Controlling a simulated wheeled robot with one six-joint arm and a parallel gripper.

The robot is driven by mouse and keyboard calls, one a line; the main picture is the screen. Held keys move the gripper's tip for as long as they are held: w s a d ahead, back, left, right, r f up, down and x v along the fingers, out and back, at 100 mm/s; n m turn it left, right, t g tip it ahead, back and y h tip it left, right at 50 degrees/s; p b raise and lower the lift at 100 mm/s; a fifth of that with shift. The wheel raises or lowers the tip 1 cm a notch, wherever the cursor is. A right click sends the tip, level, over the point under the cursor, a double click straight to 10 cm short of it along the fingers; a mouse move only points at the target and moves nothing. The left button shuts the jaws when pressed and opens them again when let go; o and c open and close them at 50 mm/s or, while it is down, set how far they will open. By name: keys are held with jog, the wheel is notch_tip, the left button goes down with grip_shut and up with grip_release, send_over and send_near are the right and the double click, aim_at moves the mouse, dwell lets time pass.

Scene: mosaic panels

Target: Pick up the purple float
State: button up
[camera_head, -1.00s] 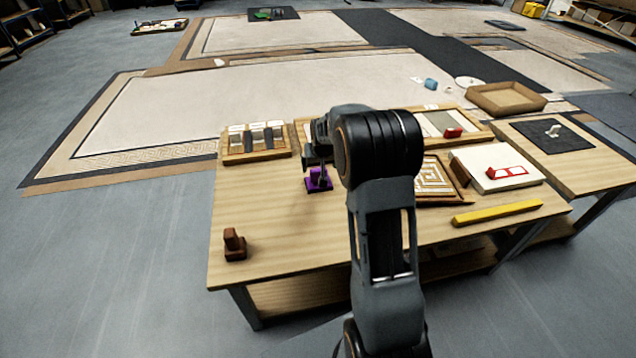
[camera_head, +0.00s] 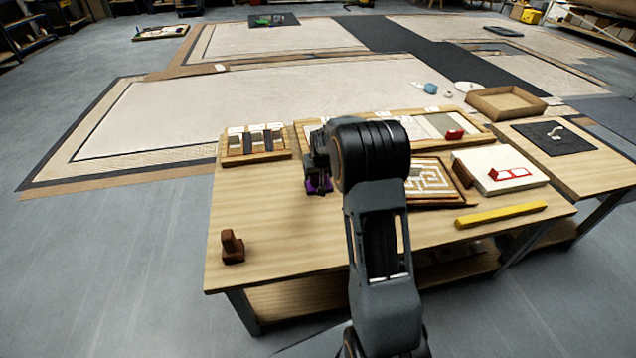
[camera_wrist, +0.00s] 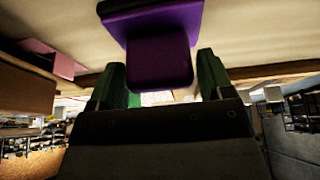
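The purple float (camera_head: 318,187) sits on the wooden table, left of my arm in the head view, partly hidden by my gripper (camera_head: 319,177). In the wrist view, the float's purple block-like handle (camera_wrist: 160,62) fills the space between my two green-tipped fingers (camera_wrist: 162,82), with its wider plate (camera_wrist: 155,18) beyond. The fingers stand on either side of the handle. A narrow gap shows on the right, so my gripper looks open around it.
A brown block (camera_head: 232,246) stands at the table's front left. A sample rack (camera_head: 254,158) lies at the back left. A mosaic maze panel (camera_head: 432,180), a white board (camera_head: 500,170) and a yellow bar (camera_head: 500,214) lie to the right. The front middle of the table is clear.

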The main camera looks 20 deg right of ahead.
jog(key=c, duration=0.7)
jog(key=shift+r, duration=0.1)
jog(key=shift+r, duration=0.6)
notch_tip(320, 180, up, 2)
jog(key=shift+r+p, duration=0.2)
jog(key=shift+p, duration=0.5)
jog(key=s+d+r+p, duration=0.3)
jog(key=s+r, duration=0.6)
jog(key=s, duration=0.4)
jog(key=shift+s+d+p, duration=0.15)
jog(key=shift+d+p, duration=0.25)
jog(key=shift+d, duration=0.45)
jog(key=shift+r, duration=0.1)
